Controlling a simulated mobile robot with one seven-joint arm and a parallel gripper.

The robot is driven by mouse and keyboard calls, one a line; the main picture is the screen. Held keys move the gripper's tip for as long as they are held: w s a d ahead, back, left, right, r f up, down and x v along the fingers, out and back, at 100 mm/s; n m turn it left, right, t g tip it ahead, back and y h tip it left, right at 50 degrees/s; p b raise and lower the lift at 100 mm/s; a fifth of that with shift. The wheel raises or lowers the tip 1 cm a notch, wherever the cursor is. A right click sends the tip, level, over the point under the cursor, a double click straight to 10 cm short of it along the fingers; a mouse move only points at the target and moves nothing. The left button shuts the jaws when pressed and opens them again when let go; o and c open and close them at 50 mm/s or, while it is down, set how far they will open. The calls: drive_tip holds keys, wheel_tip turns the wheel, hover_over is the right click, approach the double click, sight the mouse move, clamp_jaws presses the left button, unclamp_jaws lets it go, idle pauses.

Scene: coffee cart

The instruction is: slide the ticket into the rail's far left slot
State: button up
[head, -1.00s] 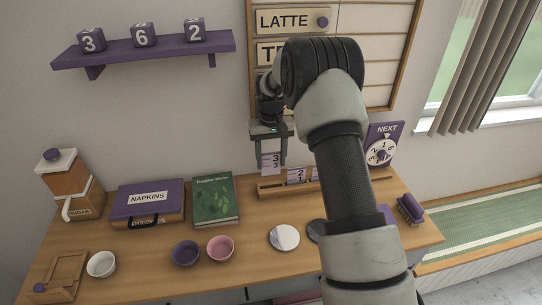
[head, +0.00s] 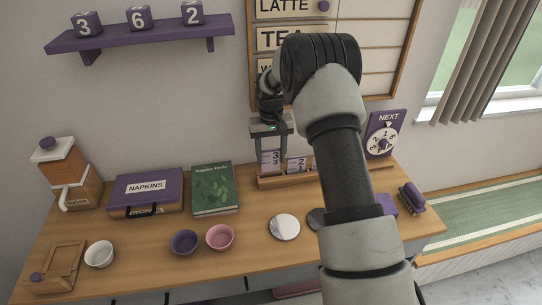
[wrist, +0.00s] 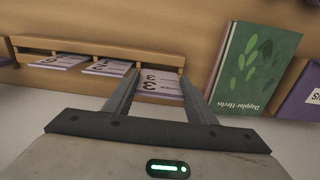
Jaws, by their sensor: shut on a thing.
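My gripper (head: 271,148) is shut on a white and purple ticket (head: 270,160) marked 3, held upright over the left end of the wooden rail (head: 266,183). In the wrist view the ticket (wrist: 160,85) sits between the two fingertips (wrist: 160,77), at the end of the rail (wrist: 100,50) nearest the green book. The ticket's lower edge meets the rail in the head view; I cannot tell how deep it sits in the slot. A ticket marked 2 (head: 297,163) stands in the rail just to the right, and it also shows in the wrist view (wrist: 108,67).
Another ticket (wrist: 60,61) stands farther along the rail. The green book (head: 214,188) and the napkins box (head: 146,193) lie left of the rail. Cups and a round white disc (head: 284,227) stand in front.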

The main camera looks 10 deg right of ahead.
sight(271, 164)
drive_tip(key=shift+s+f+b, duration=0.1)
drive_tip(key=shift+f+b, duration=0.4)
drive_tip(key=shift+f, duration=0.05)
idle(0.9)
drive_tip(key=shift+f+b, duration=0.35)
drive_tip(key=shift+f, duration=0.2)
drive_tip(key=shift+f, duration=0.2)
drive_tip(key=shift+f+b, duration=0.55)
drive_tip(key=shift+f, duration=0.05)
idle(0.4)
drive_tip(key=o, duration=1.1)
drive_tip(key=shift+r, duration=0.15)
